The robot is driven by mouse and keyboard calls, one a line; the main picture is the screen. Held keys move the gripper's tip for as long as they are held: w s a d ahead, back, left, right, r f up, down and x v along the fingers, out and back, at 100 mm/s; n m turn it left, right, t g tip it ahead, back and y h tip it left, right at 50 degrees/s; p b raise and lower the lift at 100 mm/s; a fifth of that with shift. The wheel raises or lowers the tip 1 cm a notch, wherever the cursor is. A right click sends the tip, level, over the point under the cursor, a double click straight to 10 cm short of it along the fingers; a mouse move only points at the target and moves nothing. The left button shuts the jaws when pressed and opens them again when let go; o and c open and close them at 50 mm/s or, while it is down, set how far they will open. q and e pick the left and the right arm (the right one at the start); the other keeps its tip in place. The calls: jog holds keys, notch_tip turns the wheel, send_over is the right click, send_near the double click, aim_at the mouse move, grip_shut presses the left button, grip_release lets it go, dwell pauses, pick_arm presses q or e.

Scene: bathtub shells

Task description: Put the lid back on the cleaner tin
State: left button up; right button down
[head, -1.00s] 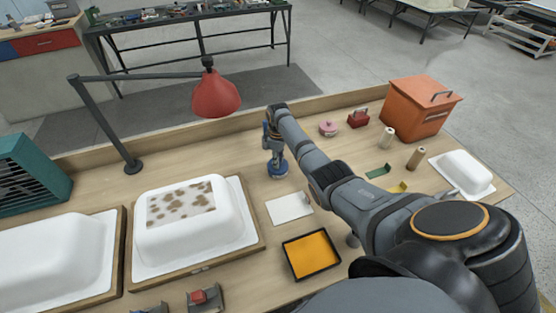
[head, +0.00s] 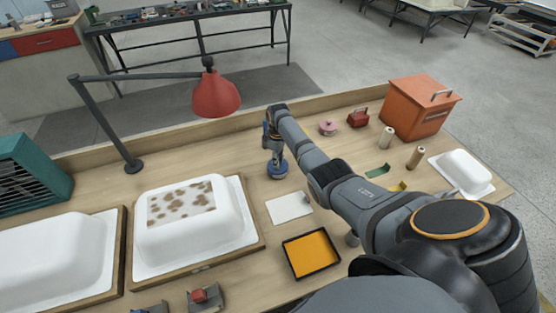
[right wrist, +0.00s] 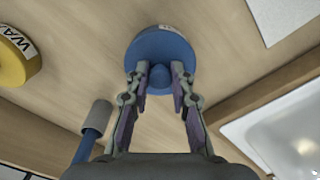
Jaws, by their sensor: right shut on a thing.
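My right gripper (right wrist: 160,85) points down, its two fingers closed around the small knob of a round blue lid (right wrist: 151,48) in the right wrist view. The blue lid also shows under the gripper in the head view (head: 277,170), behind the white sheet. A sliver of pale label with red print peeks out past the lid's far rim in the right wrist view. The cleaner tin's body is otherwise hidden under the lid, and I cannot tell whether the lid is fully seated. My left gripper is not in view.
A yellow tin (right wrist: 14,55) marked with wax lettering and a blue-handled tool (right wrist: 92,128) are near the gripper. The white sheet (head: 289,207), orange-filled tray (head: 311,254) and spotted white tub (head: 232,240) lie nearer. A red lamp (head: 215,94) hangs left.

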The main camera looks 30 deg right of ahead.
dwell(0.3)
jog(key=c, duration=0.6)
grip_release()
notch_tip(320, 180, up, 7)
jog(key=p, duration=0.7)
jog(key=shift+r, duration=0.1)
grip_shut()
dwell(0.4)
dwell(0.4)
